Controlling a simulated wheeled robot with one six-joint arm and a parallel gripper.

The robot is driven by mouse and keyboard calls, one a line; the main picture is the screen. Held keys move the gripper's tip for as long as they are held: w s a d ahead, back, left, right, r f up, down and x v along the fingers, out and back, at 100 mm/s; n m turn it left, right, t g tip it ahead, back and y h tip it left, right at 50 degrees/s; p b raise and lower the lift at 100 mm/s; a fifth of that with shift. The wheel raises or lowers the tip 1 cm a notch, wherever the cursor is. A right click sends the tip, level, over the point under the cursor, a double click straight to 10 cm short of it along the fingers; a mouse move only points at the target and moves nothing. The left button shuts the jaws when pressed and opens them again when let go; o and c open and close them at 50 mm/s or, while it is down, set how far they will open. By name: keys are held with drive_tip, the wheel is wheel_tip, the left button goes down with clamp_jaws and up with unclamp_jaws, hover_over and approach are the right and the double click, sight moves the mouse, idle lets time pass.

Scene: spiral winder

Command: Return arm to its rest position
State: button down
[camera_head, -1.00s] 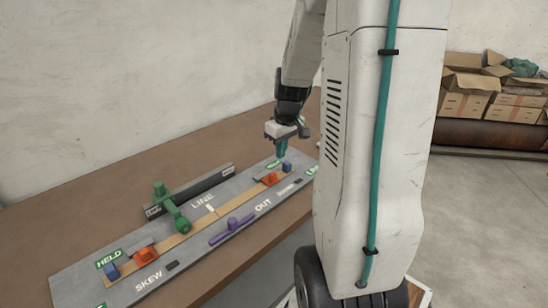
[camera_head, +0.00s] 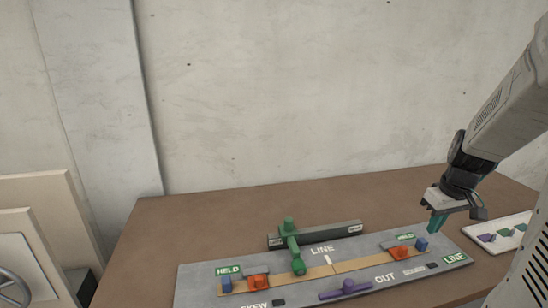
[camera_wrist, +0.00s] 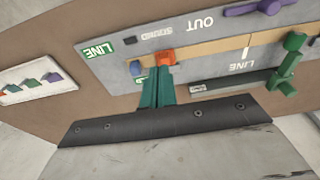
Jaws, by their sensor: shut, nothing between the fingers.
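My gripper (camera_head: 437,222) hangs at the right in the head view, above the right end of the grey board (camera_head: 205,285). Its teal fingers are shut together with nothing between them, and they also show in the wrist view (camera_wrist: 158,85). Near them on the board are an orange block (camera_head: 402,253) and a blue block (camera_head: 421,244), both apart from the fingers as far as I can tell. My arm comes down from the upper right.
A green lever (camera_head: 292,245) and a dark bar (camera_head: 345,229) stand at the board's back. A purple handle (camera_head: 345,289) lies at its front. Another orange block (camera_head: 258,282) and blue block (camera_head: 226,285) sit left. A white panel (camera_head: 518,222) lies right. The table's back left (camera_head: 190,225) is clear.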

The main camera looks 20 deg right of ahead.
drive_tip(key=s+a+r, duration=0.3)
drive_tip(key=s+a, duration=0.1)
drive_tip(key=a, duration=0.5)
drive_tip(key=s+a+r, duration=0.3)
drive_tip(key=s+a, duration=0.2)
drive_tip(key=a, duration=0.4)
drive_tip(key=s+a+r, duration=0.4)
drive_tip(key=a, duration=0.5)
drive_tip(key=shift+s+n, duration=0.3)
drive_tip(key=shift+s, duration=0.05)
